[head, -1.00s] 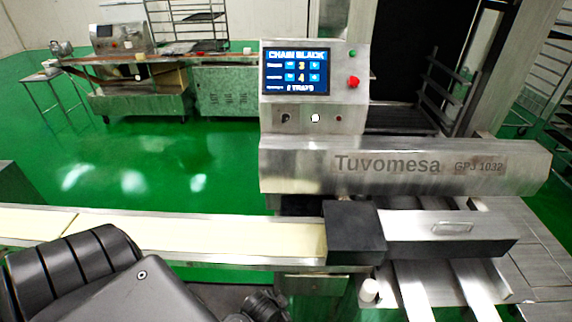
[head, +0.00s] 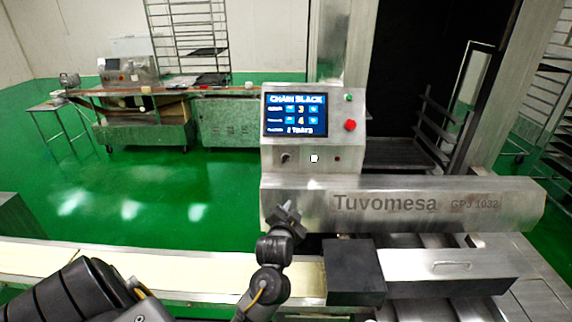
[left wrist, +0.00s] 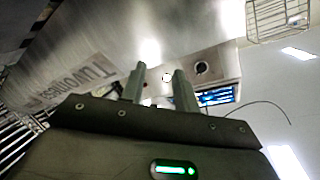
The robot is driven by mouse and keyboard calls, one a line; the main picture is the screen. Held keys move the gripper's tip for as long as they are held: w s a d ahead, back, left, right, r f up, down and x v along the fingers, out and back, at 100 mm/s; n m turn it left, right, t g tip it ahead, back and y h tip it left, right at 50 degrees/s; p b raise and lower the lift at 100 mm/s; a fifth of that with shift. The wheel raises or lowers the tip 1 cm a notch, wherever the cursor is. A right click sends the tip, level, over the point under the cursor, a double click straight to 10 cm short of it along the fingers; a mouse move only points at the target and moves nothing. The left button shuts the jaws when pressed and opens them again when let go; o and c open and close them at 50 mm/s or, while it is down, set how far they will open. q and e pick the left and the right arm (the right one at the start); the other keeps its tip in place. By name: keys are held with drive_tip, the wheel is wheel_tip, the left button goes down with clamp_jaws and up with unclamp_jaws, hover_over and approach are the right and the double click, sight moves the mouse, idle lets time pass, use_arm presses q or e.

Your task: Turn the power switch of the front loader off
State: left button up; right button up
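The front loader is the steel machine marked Tuvomesa (head: 400,203), with an upright control box (head: 311,172) on its left end. My left gripper (head: 285,212) is below the dark knob, apart from the panel. In the left wrist view its two fingers (left wrist: 158,72) stand apart and empty, pointing toward the panel, whose dark round control (left wrist: 202,67) shows beyond them. My right gripper is out of view.
A red button (head: 350,125) and a green button (head: 349,98) sit right of the screen. A conveyor belt (head: 150,272) runs along the front to a dark block (head: 354,270). The green floor (head: 150,190) behind is free.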

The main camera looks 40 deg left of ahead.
sight(287, 160)
use_arm(q)
drive_tip(key=w+a+r+n+y, duration=0.1)
drive_tip(key=w+a+r+y, duration=0.3)
drive_tip(key=a+r, duration=0.25)
drive_tip(key=x, duration=0.3)
drive_tip(key=p+x, duration=0.1)
drive_tip(key=x, duration=0.2)
drive_tip(key=r+p+x, duration=0.1)
drive_tip(key=x, duration=0.2)
drive_tip(key=shift+w+d, duration=0.1)
drive_tip(key=shift+w, duration=0.15)
drive_tip(key=shift+w+f, duration=0.15)
drive_tip(key=shift+w, duration=0.1)
